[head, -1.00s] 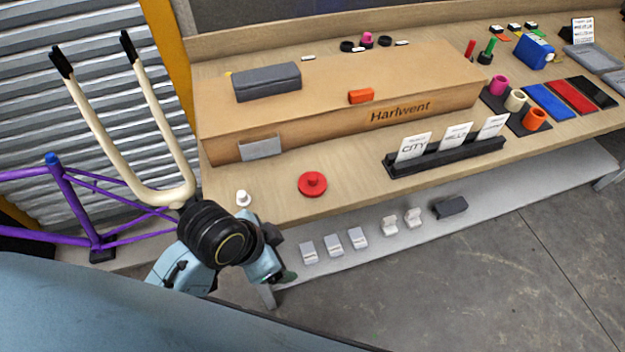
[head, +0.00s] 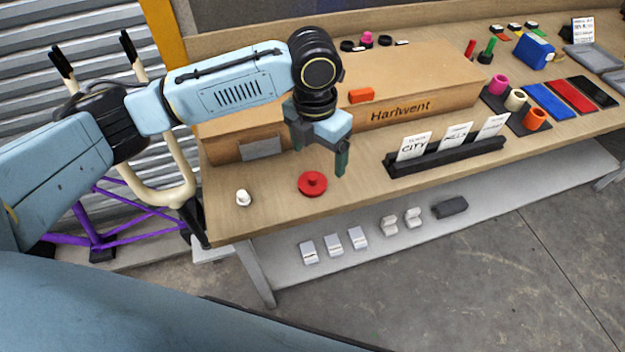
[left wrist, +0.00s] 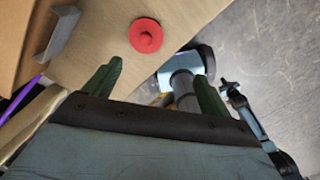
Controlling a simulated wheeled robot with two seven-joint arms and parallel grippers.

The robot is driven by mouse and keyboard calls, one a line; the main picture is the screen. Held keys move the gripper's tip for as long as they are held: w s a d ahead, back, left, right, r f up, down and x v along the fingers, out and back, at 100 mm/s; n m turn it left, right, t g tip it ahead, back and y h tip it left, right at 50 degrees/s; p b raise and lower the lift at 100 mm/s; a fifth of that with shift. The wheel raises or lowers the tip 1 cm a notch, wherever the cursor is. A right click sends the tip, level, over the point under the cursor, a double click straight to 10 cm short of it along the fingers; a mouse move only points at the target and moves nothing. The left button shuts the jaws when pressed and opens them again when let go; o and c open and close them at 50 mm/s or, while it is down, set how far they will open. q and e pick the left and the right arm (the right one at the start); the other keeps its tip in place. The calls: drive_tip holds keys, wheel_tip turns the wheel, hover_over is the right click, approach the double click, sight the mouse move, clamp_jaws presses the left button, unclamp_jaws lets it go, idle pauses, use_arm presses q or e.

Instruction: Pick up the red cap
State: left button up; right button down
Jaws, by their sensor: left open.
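The red cap (head: 312,183) is a round disc with a raised knob, lying on the wooden bench top near its front edge. My left gripper (head: 320,160) is open and empty, above the bench and just behind the cap in the head view. In the left wrist view the red cap (left wrist: 146,36) lies beyond the green fingertips (left wrist: 155,78), roughly centred between them and apart from them. My right gripper does not show clearly in any view.
A white knob (head: 243,198) stands left of the cap. A black card holder (head: 445,158) stands to the right. Bench surface around the cap is clear.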

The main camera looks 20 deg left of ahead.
sight(311, 178)
use_arm(q)
drive_tip(key=shift+m+y, duration=0.3)
drive_tip(key=shift+m, duration=0.6)
drive_tip(key=f, duration=0.4)
drive_tip(key=w+a+f, duration=0.1)
drive_tip(key=f, duration=0.2)
drive_tip(key=a+f, duration=0.1)
drive_tip(key=f, duration=0.3)
drive_tip(key=shift+w+f+b, duration=0.3)
drive_tip(key=shift+b, duration=0.1)
drive_tip(key=c, duration=1)
